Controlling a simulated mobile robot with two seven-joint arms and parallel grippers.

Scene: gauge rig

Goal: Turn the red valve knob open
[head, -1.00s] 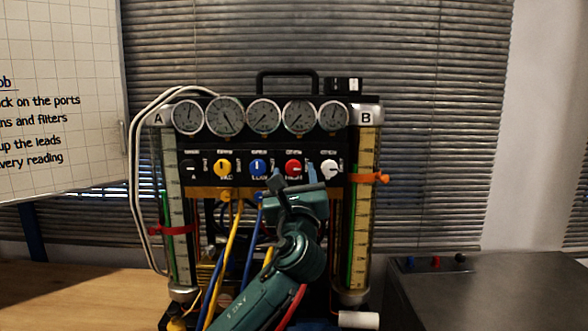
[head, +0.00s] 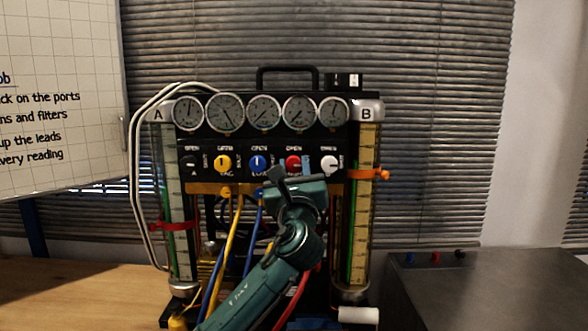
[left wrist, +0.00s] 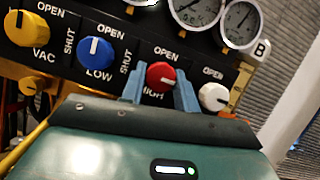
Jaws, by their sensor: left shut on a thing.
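The red valve knob (head: 293,162) is on the black front panel of the gauge rig, between the blue knob (head: 258,163) and the white knob (head: 329,162). It also shows in the left wrist view (left wrist: 160,76), with "OPEN" printed above it. My left gripper (left wrist: 161,88) has its two blue fingers on either side of this knob and is shut on it. In the head view my left gripper (head: 292,171) partly hides the panel below the knob. The exact angle of the knob's pointer is hard to read. My right gripper is not in view.
Several round gauges (head: 225,112) sit above the knobs. A yellow knob (head: 223,164) is farther left. Clear tubes marked A and B stand at the rig's sides. Blue and yellow hoses (head: 231,255) hang close to my left arm. A grey worktop (head: 500,290) is at right.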

